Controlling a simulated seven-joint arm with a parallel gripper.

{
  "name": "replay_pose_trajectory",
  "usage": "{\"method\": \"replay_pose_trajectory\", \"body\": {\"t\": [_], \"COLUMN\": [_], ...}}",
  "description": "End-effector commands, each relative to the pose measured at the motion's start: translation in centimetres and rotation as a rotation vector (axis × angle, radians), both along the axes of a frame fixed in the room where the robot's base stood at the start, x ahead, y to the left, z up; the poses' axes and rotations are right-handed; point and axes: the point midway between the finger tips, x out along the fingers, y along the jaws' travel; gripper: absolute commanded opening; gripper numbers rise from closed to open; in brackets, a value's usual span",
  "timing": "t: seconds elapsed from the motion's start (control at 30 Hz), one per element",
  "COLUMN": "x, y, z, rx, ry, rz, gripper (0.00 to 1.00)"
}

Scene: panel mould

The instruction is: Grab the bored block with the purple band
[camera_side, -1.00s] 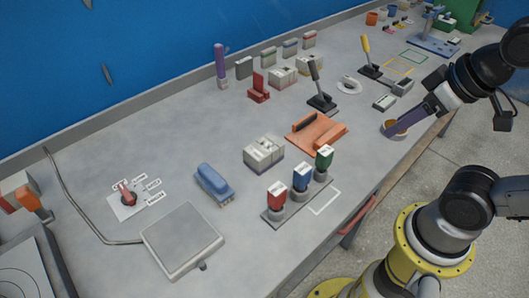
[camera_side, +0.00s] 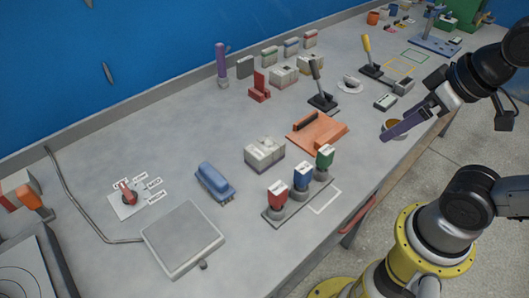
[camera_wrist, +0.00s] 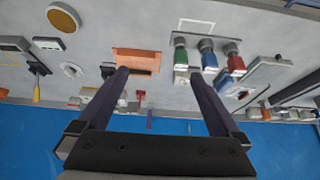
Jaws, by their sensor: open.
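Several small grey blocks stand in a row at the back by the blue wall: a plain-looking dark one (camera_side: 244,67), one with a green band (camera_side: 269,57), one with a bluish band (camera_side: 291,48) and one with a reddish band (camera_side: 310,39). At this size I cannot tell which block is bored with a purple band. My gripper (camera_side: 384,138) has purple fingers and is open and empty over the right front edge of the bench, far from the row. In the wrist view its two fingers (camera_wrist: 158,73) are spread apart with nothing between.
A purple upright post (camera_side: 221,64) stands left of the row. A round yellow-topped dish (camera_side: 398,124) is beside my fingers.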

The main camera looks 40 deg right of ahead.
Motion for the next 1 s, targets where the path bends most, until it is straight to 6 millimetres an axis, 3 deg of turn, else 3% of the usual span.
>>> {"method": "replay_pose_trajectory", "body": {"t": [0.23,0.37,0.47,0.6,0.73,0.87,1.0], "x": [-0.2,0.6,2.3,6.0,10.4,15.1,19.9], "y": [0.0,0.0,0.2,0.9,2.0,3.7,6.0], "z": [0.0,2.1,4.0,6.4,7.6,7.4,5.6], "rx": [-0.055,-0.145,-0.22,-0.318,-0.389,-0.433,-0.448], "ry": [0.013,0.0,0.016,0.063,0.118,0.174,0.234], "rz": [0.105,0.271,0.428,0.684,0.928,1.156,1.355], "gripper": [1.0,1.0,1.0,1.0,1.0,1.0,1.0]}}
